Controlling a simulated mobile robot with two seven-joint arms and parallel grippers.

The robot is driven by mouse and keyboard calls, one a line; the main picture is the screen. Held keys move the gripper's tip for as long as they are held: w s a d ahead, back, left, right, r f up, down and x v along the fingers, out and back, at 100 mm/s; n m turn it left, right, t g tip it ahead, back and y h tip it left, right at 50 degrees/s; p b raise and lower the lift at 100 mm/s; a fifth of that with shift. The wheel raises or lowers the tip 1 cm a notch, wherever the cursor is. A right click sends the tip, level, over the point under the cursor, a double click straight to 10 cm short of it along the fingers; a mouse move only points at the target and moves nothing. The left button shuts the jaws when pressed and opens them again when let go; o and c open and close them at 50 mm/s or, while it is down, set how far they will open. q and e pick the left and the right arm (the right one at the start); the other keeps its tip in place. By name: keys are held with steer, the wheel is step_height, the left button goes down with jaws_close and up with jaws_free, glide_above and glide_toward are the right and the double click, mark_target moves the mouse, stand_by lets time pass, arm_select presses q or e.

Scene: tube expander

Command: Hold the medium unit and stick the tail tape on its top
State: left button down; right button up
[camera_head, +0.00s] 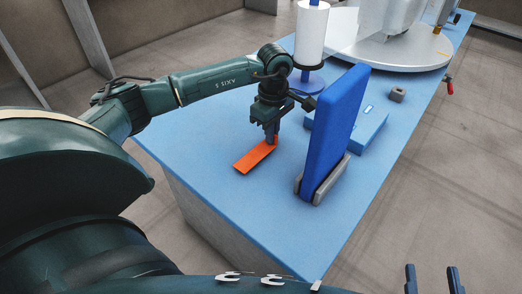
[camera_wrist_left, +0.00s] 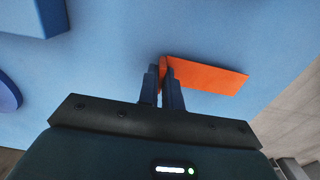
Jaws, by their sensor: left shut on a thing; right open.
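An orange strip (camera_head: 256,158), which looks like the tail tape, is on the blue table (camera_head: 207,140), with a raised tab at one end. My left gripper (camera_head: 271,137) points down and is shut on that tab; the left wrist view shows the strip (camera_wrist_left: 208,77) reaching right from the fingers (camera_wrist_left: 163,78). A tall blue slab (camera_head: 334,125), perhaps the medium unit, stands upright in a grey holder (camera_head: 326,182), right of my left gripper and apart from it. My right gripper (camera_head: 432,281) is open and empty at the bottom right, beyond the table edge.
A flat blue block (camera_head: 371,129) lies behind the slab, near a small grey piece (camera_head: 398,94). A white roll (camera_head: 311,35) stands on a blue base behind my left gripper. A large white disc (camera_head: 385,50) is at the back. The table's near left is clear.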

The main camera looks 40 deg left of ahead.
arm_select(q)
steer(key=shift+r+p, duration=2.35)
steer(key=shift+r, duration=1.05)
arm_select(e)
step_height(320, 180, up, 5)
steer(key=shift+r, duration=0.1)
